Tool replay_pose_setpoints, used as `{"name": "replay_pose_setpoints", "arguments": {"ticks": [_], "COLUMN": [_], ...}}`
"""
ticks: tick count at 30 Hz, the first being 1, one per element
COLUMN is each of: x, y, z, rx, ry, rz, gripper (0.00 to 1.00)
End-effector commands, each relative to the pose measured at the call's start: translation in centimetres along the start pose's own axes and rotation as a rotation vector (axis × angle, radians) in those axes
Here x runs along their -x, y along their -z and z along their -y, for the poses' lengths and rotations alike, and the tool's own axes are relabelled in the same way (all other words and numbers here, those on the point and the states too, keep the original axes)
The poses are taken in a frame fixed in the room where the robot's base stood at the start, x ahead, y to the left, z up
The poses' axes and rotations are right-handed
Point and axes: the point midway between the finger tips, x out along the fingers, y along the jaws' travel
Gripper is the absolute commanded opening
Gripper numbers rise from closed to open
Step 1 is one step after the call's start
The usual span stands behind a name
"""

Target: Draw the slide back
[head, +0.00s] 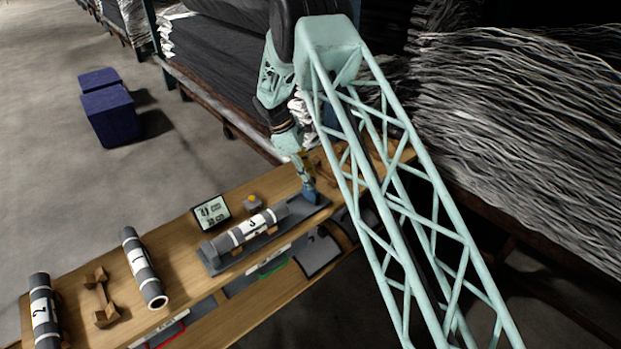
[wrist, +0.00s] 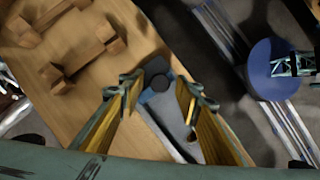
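A long grey slide base (head: 215,264) lies along the wooden bench, with the roll marked 3 (head: 250,229) resting on it on wooden supports. A blue block (head: 311,197) is at its right end, just below my gripper (head: 307,180). In the wrist view my gripper (wrist: 160,86) is open, its two yellow fingers spread apart. A dark round knob (wrist: 157,82) and part of the blue block (wrist: 150,97) show in the gap between them. A grey strip (wrist: 190,148) runs below these. I cannot tell whether a finger touches anything.
Rolls marked 1 (head: 144,268) and 2 (head: 43,312) lie on the bench (head: 192,285), with an empty wooden cradle (head: 101,297) between them. A small screen (head: 210,212) and a yellow-topped box (head: 252,202) stand behind the slide. Loaded racks stand behind and to the right.

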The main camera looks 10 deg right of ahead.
Motion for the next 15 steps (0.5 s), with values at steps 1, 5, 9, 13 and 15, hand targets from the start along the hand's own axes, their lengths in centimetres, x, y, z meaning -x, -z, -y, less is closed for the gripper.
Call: {"name": "replay_pose_setpoints", "arguments": {"ticks": [1, 5, 9, 13, 15], "x": [0.0, 0.1, 0.5, 1.4, 2.1], "y": [0.0, 0.0, 0.0, 0.0, 0.0], "z": [0.0, 0.0, 0.0, -0.1, -0.1], "rx": [0.000, 0.000, 0.000, 0.000, 0.000], "ry": [0.000, 0.000, -0.001, -0.002, -0.002], "rz": [0.000, 0.000, 0.000, -0.001, -0.001], "gripper": [0.31, 0.31, 0.31, 0.31, 0.31]}}
